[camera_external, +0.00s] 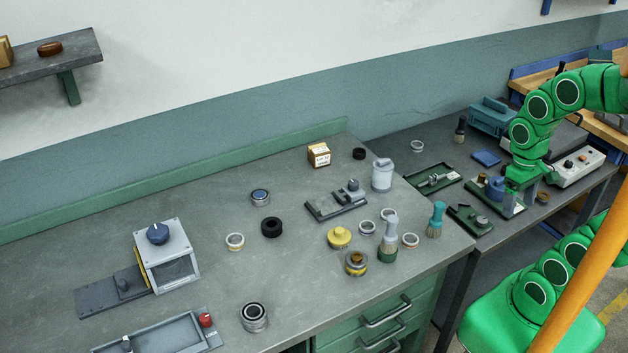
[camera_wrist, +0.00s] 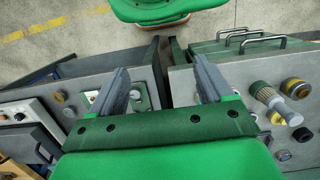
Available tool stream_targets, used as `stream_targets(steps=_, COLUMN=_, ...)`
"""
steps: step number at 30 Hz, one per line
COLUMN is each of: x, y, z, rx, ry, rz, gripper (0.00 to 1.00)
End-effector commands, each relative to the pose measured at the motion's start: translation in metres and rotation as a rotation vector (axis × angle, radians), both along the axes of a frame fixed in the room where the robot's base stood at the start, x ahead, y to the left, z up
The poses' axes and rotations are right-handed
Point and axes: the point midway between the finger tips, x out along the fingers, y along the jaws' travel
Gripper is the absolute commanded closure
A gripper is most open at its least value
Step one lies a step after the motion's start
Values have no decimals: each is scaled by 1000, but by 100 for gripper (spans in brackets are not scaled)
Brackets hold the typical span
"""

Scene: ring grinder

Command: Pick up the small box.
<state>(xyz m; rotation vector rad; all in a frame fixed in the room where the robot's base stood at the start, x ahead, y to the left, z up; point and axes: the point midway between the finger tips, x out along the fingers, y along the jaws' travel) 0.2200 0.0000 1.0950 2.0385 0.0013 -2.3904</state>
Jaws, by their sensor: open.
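The small box (camera_external: 318,155) is tan with a pale printed label. It stands near the back edge of the left workbench (camera_external: 200,210) in the external view. I do not see it in the wrist view. My gripper (camera_wrist: 163,82) shows two grey fingers spread wide apart with nothing between them. In the external view my green arm hangs over the right bench, well to the right of the box, and its fingers are hard to make out there.
A black ring (camera_external: 359,154), a grey canister (camera_external: 382,175) and a grey fixture (camera_external: 337,200) stand near the box. Several rings, brushes and jars fill the bench's right part. A grey machine (camera_external: 166,258) stands at left. Bare bench top lies left of the box.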

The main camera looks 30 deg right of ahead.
Motion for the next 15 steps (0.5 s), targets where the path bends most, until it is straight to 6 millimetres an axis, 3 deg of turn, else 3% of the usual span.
stream_targets(steps=3, x=0, y=-1, z=1, rx=-5, ry=-5, rz=-3, gripper=4)
stream_targets(steps=15, x=9, y=4, z=3, rx=10, ry=-1, rz=-25, gripper=4)
